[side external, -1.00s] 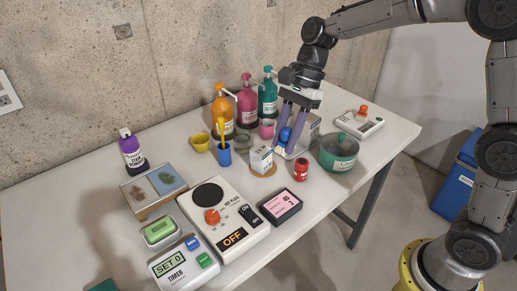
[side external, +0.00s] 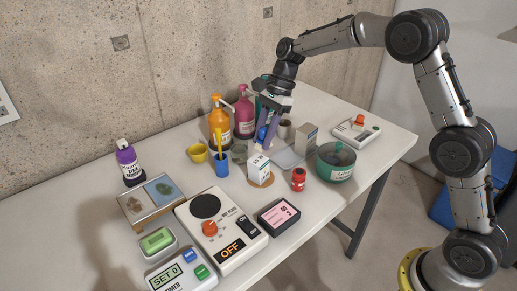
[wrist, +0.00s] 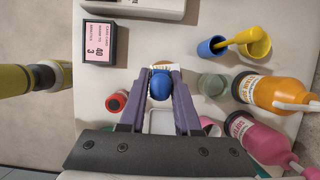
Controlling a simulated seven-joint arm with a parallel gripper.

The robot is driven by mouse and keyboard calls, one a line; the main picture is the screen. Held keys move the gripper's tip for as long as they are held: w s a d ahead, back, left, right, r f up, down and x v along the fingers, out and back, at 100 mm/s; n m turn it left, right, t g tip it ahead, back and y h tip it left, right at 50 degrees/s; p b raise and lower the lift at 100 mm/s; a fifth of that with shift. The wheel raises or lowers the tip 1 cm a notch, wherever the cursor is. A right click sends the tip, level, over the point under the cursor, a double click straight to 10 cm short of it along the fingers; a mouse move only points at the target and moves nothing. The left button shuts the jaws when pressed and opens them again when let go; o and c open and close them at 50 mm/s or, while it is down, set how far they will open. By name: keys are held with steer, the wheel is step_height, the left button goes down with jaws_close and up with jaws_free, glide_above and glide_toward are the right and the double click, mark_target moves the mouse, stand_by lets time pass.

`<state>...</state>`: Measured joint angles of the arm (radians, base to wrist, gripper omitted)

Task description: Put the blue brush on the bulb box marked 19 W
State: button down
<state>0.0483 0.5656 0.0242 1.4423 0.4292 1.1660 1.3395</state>
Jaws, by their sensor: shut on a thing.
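My gripper (side external: 262,144) is shut on the blue brush (side external: 261,133) and holds it above the table, just behind the white bulb box (side external: 259,168). In the wrist view the brush's rounded blue end (wrist: 160,86) sits between the two purple fingers, and a sliver of the white box (wrist: 163,66) shows just beyond it. The box stands upright on a round cork mat (side external: 267,181). Its printed mark is small and hard to read. The brush looks apart from the box, but the exact gap is hard to tell. The fingers hide part of the brush.
A grey-beige box (side external: 305,139) and a pale tray (side external: 288,158) are right of my gripper. Pump bottles (side external: 243,115) stand close behind it. A blue cup (side external: 222,164) with a yellow tool is left; a red jar (side external: 298,179) and green pot (side external: 336,162) are right.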

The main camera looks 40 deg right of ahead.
mark_target(254, 162)
steer(key=shift+w+a+f, duration=0.1)
steer(key=shift+w+f, duration=0.8)
steer(key=shift+f, duration=1.65)
steer(key=shift+f, duration=0.1)
steer(key=c, duration=0.6)
jaws_free()
steer(key=v, duration=1.2)
steer(key=shift+s, duration=0.1)
